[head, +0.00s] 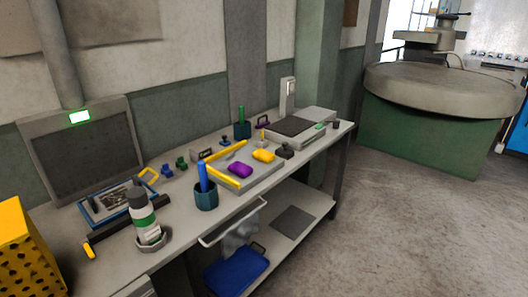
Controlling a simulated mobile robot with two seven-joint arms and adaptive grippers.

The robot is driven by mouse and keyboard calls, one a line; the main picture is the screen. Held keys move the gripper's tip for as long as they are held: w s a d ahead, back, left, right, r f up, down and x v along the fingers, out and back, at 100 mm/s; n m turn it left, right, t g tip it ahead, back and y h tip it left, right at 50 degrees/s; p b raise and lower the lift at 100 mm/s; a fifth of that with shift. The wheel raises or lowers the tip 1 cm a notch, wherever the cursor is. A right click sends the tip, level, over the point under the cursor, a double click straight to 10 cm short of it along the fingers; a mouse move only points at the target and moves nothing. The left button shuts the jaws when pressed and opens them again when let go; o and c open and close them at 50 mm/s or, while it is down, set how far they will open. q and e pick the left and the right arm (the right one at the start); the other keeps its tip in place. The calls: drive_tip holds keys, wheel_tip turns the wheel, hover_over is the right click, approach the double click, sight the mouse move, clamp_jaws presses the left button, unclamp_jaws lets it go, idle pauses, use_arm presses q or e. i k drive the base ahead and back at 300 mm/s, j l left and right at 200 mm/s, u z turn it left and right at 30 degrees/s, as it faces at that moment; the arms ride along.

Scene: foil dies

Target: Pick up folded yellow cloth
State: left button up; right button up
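A small folded yellow cloth (263,156) lies on a pale tray (222,183) on the workbench, toward the tray's right side. A similar folded purple cloth (240,170) lies to its left on the same tray. Yellow bars lie along the tray's left part. Neither of my grippers shows in the head view, and nothing is seen touching the yellow cloth.
A teal cup with a blue item (205,195) stands at the tray's front left. A small dark block (284,151) sits right of the yellow cloth. A bottle (143,214) stands farther left. Open floor (400,230) lies to the right.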

sight(266, 157)
drive_tip(key=i+l+u, duration=0.1)
drive_tip(key=i+l, duration=0.15)
drive_tip(key=i+l+u, duration=0.1)
drive_tip(key=l, duration=0.3)
drive_tip(key=i+l+u, duration=0.1)
drive_tip(key=i+l, duration=0.25)
drive_tip(key=i+l+u, duration=0.1)
drive_tip(key=l, duration=0.3)
drive_tip(key=i+l+u, duration=0.1)
drive_tip(key=i+l, duration=0.2)
drive_tip(key=l, duration=0.1)
